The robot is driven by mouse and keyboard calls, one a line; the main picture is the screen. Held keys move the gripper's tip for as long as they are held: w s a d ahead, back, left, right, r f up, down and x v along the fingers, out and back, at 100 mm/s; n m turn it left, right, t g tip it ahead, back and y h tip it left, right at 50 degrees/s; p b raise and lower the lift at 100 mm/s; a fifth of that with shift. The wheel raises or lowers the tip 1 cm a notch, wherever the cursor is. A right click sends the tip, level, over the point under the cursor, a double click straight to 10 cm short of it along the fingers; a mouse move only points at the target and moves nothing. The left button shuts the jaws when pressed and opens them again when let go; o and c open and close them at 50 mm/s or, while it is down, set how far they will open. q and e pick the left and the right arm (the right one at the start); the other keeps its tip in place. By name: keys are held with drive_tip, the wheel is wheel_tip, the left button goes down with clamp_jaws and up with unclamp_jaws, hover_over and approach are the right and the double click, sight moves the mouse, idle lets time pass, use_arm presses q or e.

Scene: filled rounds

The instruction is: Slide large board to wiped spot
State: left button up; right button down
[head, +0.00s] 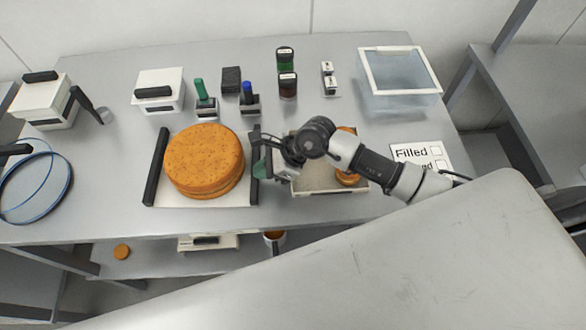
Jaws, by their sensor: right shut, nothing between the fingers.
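The large board (221,197) is a pale flat board with black bars along its left and right sides, lying near the front of the grey table. A large orange-brown speckled round (203,160), seemingly of stacked layers, sits on it. My right gripper (262,169) is shut and empty at the board's right black bar; I cannot tell whether it touches the bar. Its arm reaches in from the right, over a smaller tray. No wiped spot can be told apart on the table.
A shallow tray (315,187) with small orange rounds is partly hidden under my right arm. A card reading "Filled" (418,153), a clear bin (399,100), stampers, bottles and white boxes stand around. A blue hoop (70,185) lies left; table between it and the board is clear.

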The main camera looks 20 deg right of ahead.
sight(188, 176)
drive_tip(key=w+a+b, duration=0.1)
drive_tip(key=a+b, duration=0.1)
drive_tip(key=a, duration=0.3)
drive_tip(key=w+a+b, duration=0.2)
drive_tip(key=a, duration=0.3)
drive_tip(key=w+a+b, duration=0.1)
drive_tip(key=a+b, duration=0.1)
drive_tip(key=a, duration=0.4)
drive_tip(key=shift+w+f, duration=0.15)
drive_tip(key=shift+f, duration=0.15)
drive_tip(key=shift+a+r, duration=0.1)
drive_tip(key=shift+a, duration=0.25)
drive_tip(key=shift+r, duration=0.1)
drive_tip(key=shift+w, duration=0.1)
